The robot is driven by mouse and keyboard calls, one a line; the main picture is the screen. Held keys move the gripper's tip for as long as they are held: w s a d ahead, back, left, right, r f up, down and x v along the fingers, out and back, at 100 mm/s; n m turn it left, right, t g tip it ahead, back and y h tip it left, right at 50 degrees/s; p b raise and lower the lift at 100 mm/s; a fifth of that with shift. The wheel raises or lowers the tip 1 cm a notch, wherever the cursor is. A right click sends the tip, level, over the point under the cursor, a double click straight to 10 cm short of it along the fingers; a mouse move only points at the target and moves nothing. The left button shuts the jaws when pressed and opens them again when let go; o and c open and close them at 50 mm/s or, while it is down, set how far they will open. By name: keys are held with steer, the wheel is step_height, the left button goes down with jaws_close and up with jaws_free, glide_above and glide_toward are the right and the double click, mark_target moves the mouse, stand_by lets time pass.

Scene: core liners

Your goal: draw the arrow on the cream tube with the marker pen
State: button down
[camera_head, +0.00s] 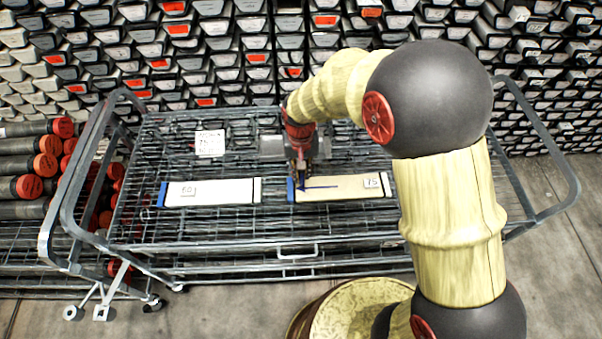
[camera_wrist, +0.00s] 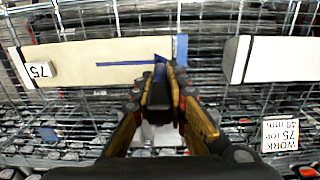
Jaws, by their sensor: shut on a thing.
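The cream tube (camera_head: 335,194) lies on the wire cart, with a blue band at its left end, a dark band at its right end and a "75" label. It also shows in the wrist view (camera_wrist: 95,52), where the blue end is at the right. A blue line (camera_head: 320,187) runs along its upper face near the blue end, with a short slanted stroke by that end in the wrist view (camera_wrist: 160,58). My gripper (camera_head: 299,170) is above the blue end, shut on the dark marker pen (camera_wrist: 158,88). The pen's tip is by the stroke; contact is unclear.
A grey holder (camera_head: 272,146) is behind my gripper. Racks of core boxes fill the back.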

steer(key=shift+r+p, duration=1.7)
steer(key=shift+r, duration=0.85)
